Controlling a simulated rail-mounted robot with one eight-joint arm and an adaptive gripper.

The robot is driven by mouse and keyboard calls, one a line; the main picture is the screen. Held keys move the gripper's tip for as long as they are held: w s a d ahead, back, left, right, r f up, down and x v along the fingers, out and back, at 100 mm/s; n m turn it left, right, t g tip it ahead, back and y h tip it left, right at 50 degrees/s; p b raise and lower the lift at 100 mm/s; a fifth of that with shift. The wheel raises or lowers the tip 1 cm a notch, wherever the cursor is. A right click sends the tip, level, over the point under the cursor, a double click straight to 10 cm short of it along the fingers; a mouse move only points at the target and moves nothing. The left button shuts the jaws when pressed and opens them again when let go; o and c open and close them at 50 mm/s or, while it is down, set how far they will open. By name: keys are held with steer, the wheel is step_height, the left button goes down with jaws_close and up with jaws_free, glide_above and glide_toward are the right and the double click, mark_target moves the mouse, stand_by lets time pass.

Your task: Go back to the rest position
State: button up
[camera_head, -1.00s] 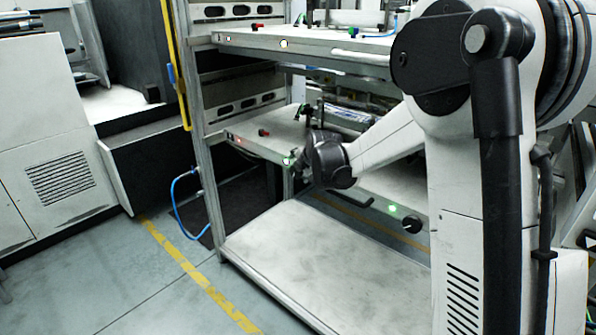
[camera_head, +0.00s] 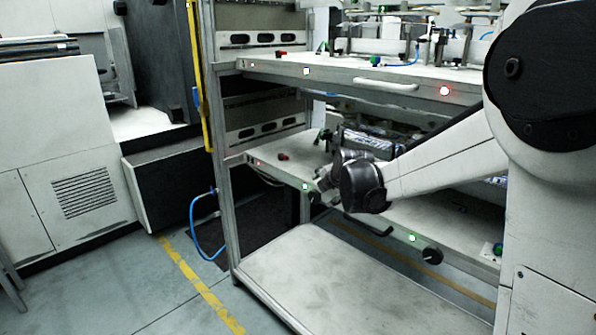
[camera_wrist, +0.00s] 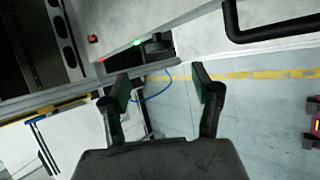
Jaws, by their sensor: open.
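My gripper (camera_wrist: 162,92) shows in the wrist view with its two fingers apart and nothing between them. Behind the fingers I see the edge of a rack shelf, a blue hose and the floor. In the head view my arm reaches left from the right side, and its wrist is in front of the rack's middle shelf. The gripper's fingers are small and mostly hidden there behind the wrist.
The rack has an upper shelf (camera_head: 340,76), a middle shelf (camera_head: 285,167) and a bare low platform (camera_head: 330,275). A blue hose (camera_head: 194,225) hangs beside its left post. A grey cabinet (camera_head: 75,170) stands at left. A dark handle (camera_wrist: 275,32) is close in the wrist view. Floor (camera_head: 120,275) at front left is clear.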

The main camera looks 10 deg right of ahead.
steer(key=s+r+m+g, duration=0.1)
steer(key=s+r+m, duration=0.3)
steer(key=s, duration=0.6)
steer(key=s+r+m, duration=0.3)
steer(key=s+m, duration=0.4)
steer(key=s, duration=0.3)
steer(key=s+f+m+g, duration=0.1)
steer(key=s+f+m, duration=0.1)
steer(key=s+m, duration=0.6)
steer(key=s+f+m, duration=0.3)
steer(key=s, duration=1)
step_height(320, 180, up, 13)
steer(key=p, duration=1.2)
steer(key=shift+a+f+m+h, duration=0.15)
steer(key=shift+a+m+h, duration=0.15)
steer(key=shift+a+h, duration=0.1)
